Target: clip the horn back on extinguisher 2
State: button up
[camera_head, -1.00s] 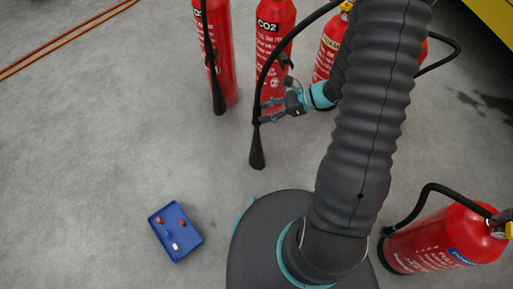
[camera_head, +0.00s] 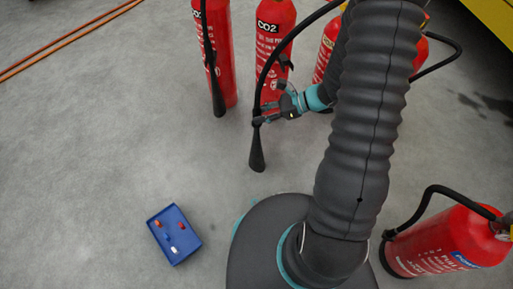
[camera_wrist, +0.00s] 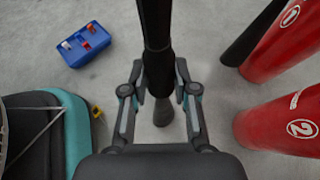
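Extinguisher 2 (camera_head: 270,75) is a red CO2 cylinder standing upright at the back; its "2" label shows at right in the wrist view (camera_wrist: 285,122). A dark clip (camera_head: 285,62) sits on its side. Its black hose (camera_head: 277,50) arcs down to the black horn (camera_head: 257,152), which hangs mouth down, apart from and in front of the cylinder. My gripper (camera_head: 264,117) is at the top of the horn. In the wrist view its fingers (camera_wrist: 159,85) lie close on both sides of the black horn tube (camera_wrist: 157,45) and look shut on it; the exact contact is hard to see.
Extinguisher 1 (camera_head: 222,60) stands to the left with its horn (camera_head: 218,98) against its side. Another red extinguisher (camera_head: 325,60) stands behind my arm, and one (camera_head: 445,240) at front right. A blue tray (camera_head: 160,243) with small items lies on otherwise clear floor at front left.

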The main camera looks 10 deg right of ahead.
grip_shut()
jog(key=shift+r, duration=0.1)
jog(key=shift+r, duration=0.1)
jog(key=shift+r+p, duration=1.1)
jog(key=shift+r, duration=0.25)
